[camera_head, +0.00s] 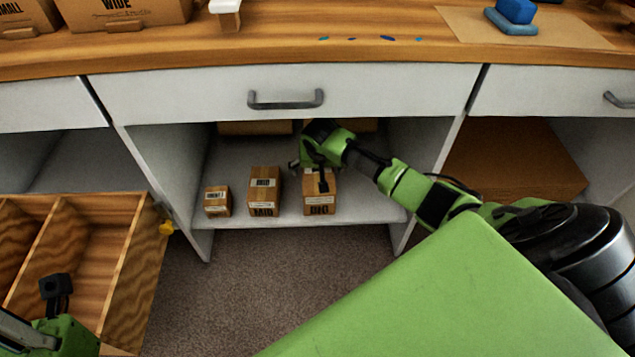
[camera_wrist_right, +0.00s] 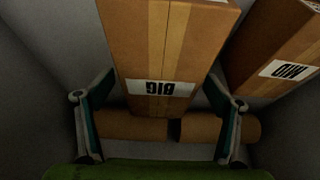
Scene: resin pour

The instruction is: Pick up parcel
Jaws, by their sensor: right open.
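Three cardboard parcels stand in a row on the shelf under the middle drawer: a small one (camera_head: 217,201), a taller one marked MID (camera_head: 264,190) and one marked BIG (camera_head: 319,205). My right gripper (camera_head: 311,176) is at the BIG parcel and hides part of its top. In the right wrist view the BIG parcel (camera_wrist_right: 168,45) lies between the two open fingers of the gripper (camera_wrist_right: 158,88). Whether the fingers touch it I cannot tell. The MID parcel (camera_wrist_right: 283,50) is beside it. My left gripper (camera_head: 55,295) is at the lower left, its fingers unclear.
A wooden crate with dividers (camera_head: 127,262) stands at the lower left. The drawer with a grey handle (camera_head: 286,101) hangs over the shelf (camera_head: 240,221), with side walls left and right. Brown cylinders (camera_wrist_right: 130,125) lie behind the BIG parcel. Carpet in front is clear.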

